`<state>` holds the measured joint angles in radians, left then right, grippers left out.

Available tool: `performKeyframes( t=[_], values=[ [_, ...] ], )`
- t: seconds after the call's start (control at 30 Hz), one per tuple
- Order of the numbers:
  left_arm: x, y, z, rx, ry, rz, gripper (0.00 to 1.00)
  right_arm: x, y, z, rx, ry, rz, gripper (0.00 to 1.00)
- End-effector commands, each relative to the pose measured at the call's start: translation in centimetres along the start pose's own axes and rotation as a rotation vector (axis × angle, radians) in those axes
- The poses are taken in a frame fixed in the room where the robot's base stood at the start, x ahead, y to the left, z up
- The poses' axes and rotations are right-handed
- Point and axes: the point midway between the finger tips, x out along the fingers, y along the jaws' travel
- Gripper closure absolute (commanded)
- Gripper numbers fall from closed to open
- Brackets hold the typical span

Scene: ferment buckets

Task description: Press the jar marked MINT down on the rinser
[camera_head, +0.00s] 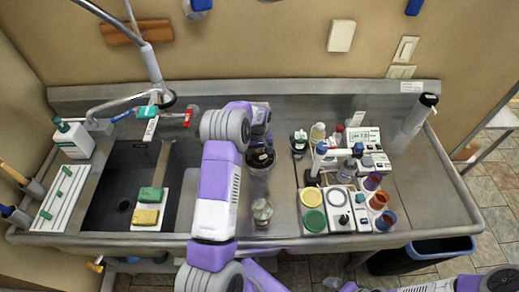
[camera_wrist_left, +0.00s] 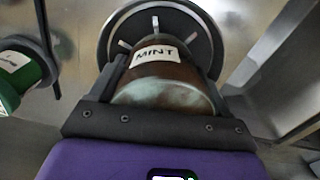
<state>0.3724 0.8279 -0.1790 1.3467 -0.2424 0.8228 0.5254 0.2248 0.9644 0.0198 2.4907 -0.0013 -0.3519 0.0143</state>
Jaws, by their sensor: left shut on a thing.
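The brown jar marked MINT (camera_wrist_left: 153,78) is between the fingers of my left gripper (camera_wrist_left: 168,88) in the left wrist view, with its label showing and its pale end towards the camera. My left gripper is shut on it. The black round rinser (camera_wrist_left: 208,48), with light spokes, lies right behind the jar's far end. I cannot tell whether they touch. In the head view the rinser (camera_head: 262,167) sits on the steel counter, just below my left gripper (camera_head: 261,139); the jar is hard to make out there. My right arm lies along the bottom right edge; its gripper's fingers are not clear.
The sink (camera_head: 120,195) is at left.

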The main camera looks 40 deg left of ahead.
Motion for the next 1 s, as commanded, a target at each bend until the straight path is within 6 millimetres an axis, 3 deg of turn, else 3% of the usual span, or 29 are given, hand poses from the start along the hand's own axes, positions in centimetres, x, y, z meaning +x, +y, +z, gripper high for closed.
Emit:
performKeyframes(
  t=[0.47, 1.0],
  values=[
    [-0.2, 0.0, 0.1, 0.0, -0.002, -0.001, 0.59, -0.1, -0.1, 0.0, 0.0, 0.0, 0.0, 0.0],
    [-4.5, 0.0, 0.0, 0.0, 0.0, 0.0, 0.59, -2.4, -0.9, 0.1, 0.0, 0.0, 0.0, 0.0]
  ],
)
